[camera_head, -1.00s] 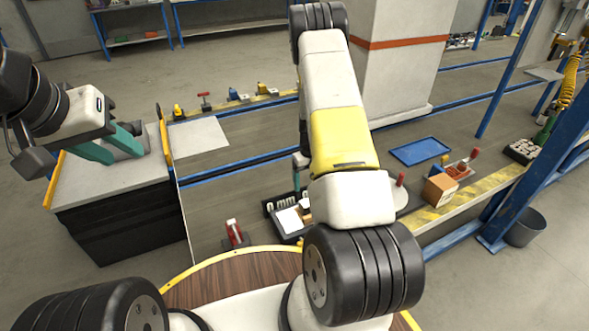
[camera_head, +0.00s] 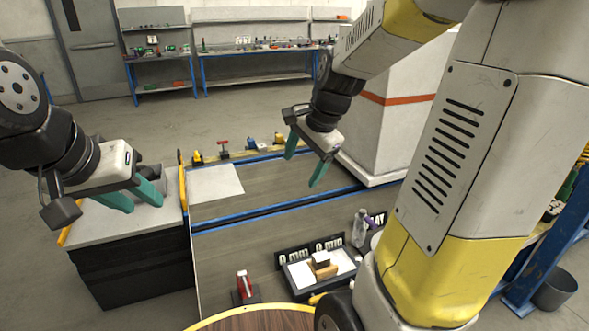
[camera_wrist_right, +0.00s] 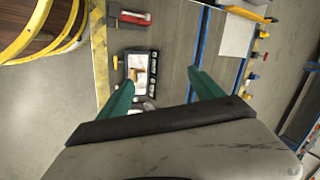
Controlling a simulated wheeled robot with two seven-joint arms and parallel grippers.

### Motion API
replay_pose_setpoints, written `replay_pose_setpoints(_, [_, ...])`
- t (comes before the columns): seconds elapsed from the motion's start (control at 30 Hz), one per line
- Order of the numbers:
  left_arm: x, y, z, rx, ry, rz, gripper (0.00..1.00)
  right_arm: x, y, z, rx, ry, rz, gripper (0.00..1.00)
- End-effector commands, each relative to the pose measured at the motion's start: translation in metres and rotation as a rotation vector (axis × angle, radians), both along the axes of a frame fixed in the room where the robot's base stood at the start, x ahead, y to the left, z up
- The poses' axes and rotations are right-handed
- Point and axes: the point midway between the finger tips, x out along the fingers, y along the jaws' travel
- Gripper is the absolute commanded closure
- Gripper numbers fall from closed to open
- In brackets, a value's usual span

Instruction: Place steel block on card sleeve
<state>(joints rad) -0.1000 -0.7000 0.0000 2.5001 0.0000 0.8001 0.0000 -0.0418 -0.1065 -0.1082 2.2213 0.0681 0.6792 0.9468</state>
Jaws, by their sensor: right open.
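A small pale block (camera_head: 320,257), which looks like the steel block, shows on or against a tan piece (camera_head: 323,271) that looks like the card sleeve. I cannot tell whether it rests on top or stands behind. Both are on a white surface in a black tray (camera_head: 291,284). The tray (camera_wrist_right: 140,55) also shows in the right wrist view, with a small brown piece (camera_wrist_right: 133,74) on it. My right gripper (camera_head: 303,168) is open and empty, high above the grey surface beyond the tray. My left gripper (camera_head: 142,205) is open and empty over the grey-topped cabinet.
A red clamp-like tool (camera_head: 243,287) stands left of the tray. A clear bottle (camera_head: 359,228) stands to its right. A white sheet (camera_head: 215,184) lies farther back, with several small tools behind it. A white pillar (camera_head: 390,125) stands behind my right gripper. The middle surface is clear.

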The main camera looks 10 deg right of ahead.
Motion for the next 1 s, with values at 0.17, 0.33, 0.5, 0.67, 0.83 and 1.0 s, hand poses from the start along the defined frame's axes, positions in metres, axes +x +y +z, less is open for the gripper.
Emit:
replay_pose_setpoints(0.17, [0.0, 0.0, 0.0, 0.0, 0.0, 0.0, 0.64, -0.058, 0.016, 0.04, -0.146, -0.158, 0.383, 0.24])
replay_pose_setpoints(0.33, [0.0, 0.0, 0.0, 0.0, 0.0, 0.0, 0.64, -0.108, 0.026, 0.057, -0.308, -0.281, 0.711, 0.24])
replay_pose_setpoints(0.5, [0.0, 0.0, 0.0, 0.0, 0.0, 0.0, 0.64, -0.139, 0.03, 0.062, -0.432, -0.355, 0.923, 0.24])
replay_pose_setpoints(0.67, [0.0, 0.0, 0.0, 0.0, 0.0, 0.0, 0.64, -0.149, 0.031, 0.062, -0.479, -0.377, 0.999, 0.24])
replay_pose_setpoints(0.83, [0.0, 0.0, 0.0, 0.0, 0.0, 0.0, 0.64, -0.149, 0.031, 0.062, -0.482, -0.379, 1.005, 0.24])
replay_pose_setpoints(1.0, [0.0, 0.0, 0.0, 0.0, 0.0, 0.0, 0.64, -0.149, 0.031, 0.062, -0.481, -0.379, 1.003, 0.24])
